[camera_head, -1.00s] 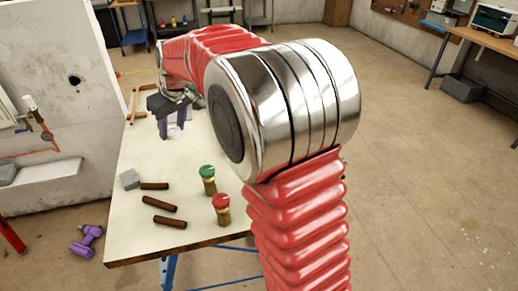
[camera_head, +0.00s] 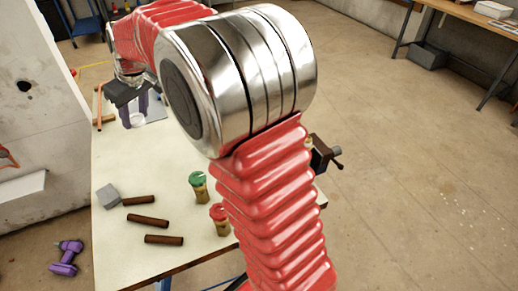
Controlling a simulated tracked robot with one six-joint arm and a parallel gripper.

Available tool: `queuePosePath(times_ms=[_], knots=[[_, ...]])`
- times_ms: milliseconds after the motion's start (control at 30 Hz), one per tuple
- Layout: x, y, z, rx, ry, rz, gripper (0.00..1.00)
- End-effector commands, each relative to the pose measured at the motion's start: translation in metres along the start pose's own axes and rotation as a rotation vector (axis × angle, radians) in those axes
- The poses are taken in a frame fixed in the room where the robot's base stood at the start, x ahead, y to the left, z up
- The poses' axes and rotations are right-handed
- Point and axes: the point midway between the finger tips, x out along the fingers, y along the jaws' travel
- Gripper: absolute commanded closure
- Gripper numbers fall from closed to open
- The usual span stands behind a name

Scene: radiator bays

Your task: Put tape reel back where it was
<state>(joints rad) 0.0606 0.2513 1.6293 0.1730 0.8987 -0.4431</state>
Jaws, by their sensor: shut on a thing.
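My gripper (camera_head: 134,113), with purple fingers, is at the far left part of the workbench (camera_head: 160,168), above its pale top. It is shut on a small whitish thing (camera_head: 140,104) that looks like the tape reel. My fingers and the distance hide most of its shape. I cannot tell whether it touches the bench. My red arm and its big metal joint cover the middle of the view and hide part of the bench.
On the bench are a green-topped jar (camera_head: 198,186), a red-topped jar (camera_head: 219,219), several brown rods (camera_head: 148,220) and a grey block (camera_head: 108,196). A vise (camera_head: 322,156) sits at the right edge. A purple drill (camera_head: 66,257) lies on the floor.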

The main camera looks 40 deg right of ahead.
Motion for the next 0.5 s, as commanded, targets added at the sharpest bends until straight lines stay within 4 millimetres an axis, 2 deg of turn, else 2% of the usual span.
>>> queuePosePath(times_ms=[267, 367, 500], knots=[[0.000, 0.005, 0.003, -0.002, 0.000, -0.001, 0.73], [0.001, 0.017, 0.011, -0.006, -0.001, -0.002, 0.73], [0.001, 0.047, 0.032, -0.017, -0.001, -0.008, 0.73]])
